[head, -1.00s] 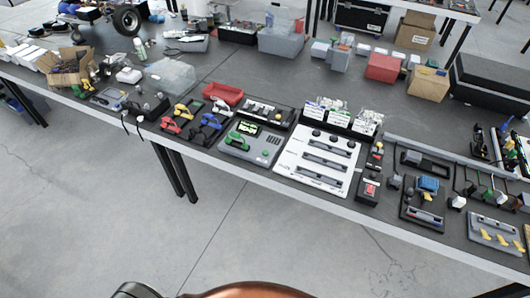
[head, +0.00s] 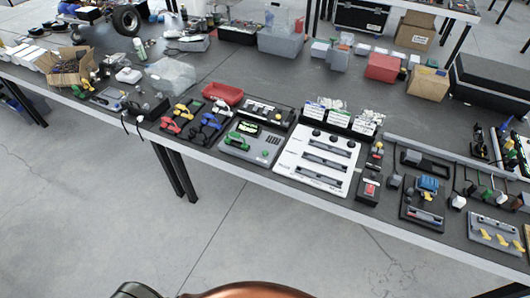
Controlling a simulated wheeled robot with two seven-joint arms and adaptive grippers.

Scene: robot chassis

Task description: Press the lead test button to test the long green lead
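A grey tester (head: 262,159) with a small dark display (head: 249,127) lies near the front edge of the long table. The display shows green marks too small to read. A green lead (head: 238,137) lies on the tester's left part, below the display. A green round part (head: 265,153) sits at its lower right; I cannot tell whether this is the lead test button. Small dark keys (head: 275,140) sit on its right side. Neither of my grippers is in view.
Left of the tester lie red, yellow and blue leads (head: 208,124) and a red tray (head: 222,94). A white panel with dark bars (head: 317,163) lies close on its right, then a box with a red button (head: 370,188). The floor in front is clear.

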